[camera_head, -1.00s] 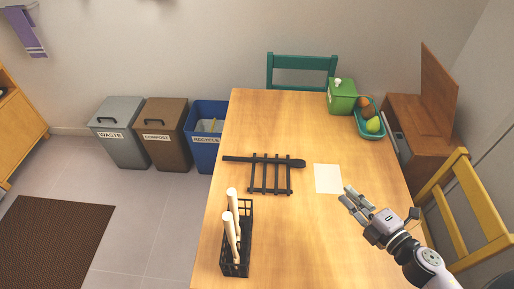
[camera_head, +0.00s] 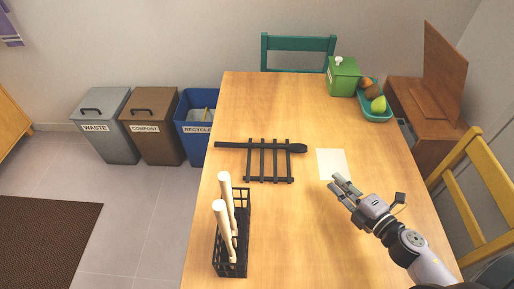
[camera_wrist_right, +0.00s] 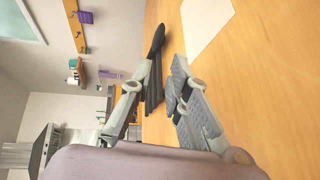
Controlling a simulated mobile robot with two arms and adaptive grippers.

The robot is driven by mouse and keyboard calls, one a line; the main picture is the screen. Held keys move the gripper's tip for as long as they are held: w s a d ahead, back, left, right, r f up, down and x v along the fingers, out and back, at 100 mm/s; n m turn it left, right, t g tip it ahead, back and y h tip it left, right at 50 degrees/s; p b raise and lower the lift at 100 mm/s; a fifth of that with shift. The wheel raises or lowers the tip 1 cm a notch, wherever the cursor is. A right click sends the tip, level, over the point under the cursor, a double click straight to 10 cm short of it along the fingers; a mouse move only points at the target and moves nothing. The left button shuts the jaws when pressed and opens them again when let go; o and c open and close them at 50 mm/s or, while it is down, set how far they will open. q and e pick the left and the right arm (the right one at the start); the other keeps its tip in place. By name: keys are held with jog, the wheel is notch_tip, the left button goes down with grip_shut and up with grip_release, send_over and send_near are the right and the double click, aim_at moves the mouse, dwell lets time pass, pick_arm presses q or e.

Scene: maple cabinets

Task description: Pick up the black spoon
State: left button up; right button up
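The black spoon (camera_head: 299,148) lies across the top of a black slatted rack (camera_head: 270,180) on the wooden table, its bowl end pointing right and its long handle left. My right gripper (camera_head: 337,183) is right of the spoon and lower in the picture, apart from it, over the near edge of a white sheet. In the right wrist view, the right gripper (camera_wrist_right: 163,70) is open and empty, with a gap between its fingers. The spoon's bowl (camera_wrist_right: 157,40) shows beyond the fingertips there; a finger partly hides the rack. My left gripper is not in view.
The white sheet (camera_head: 331,163) lies flat right of the rack. A black basket (camera_head: 231,260) with white rolling-pin-like sticks stands at the near left. A green canister (camera_head: 343,77) and a teal fruit tray (camera_head: 377,117) stand at the far right. The table's middle right is clear.

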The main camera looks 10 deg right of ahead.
jog(key=p, duration=0.1)
send_near(305, 150)
jog(key=x, duration=0.3)
jog(key=shift+a, duration=0.1)
jog(key=shift+p+x, duration=0.4)
jog(key=shift+x, duration=2.55)
jog(key=shift+f, duration=0.1)
jog(key=shift+c, duration=0.2)
grip_shut()
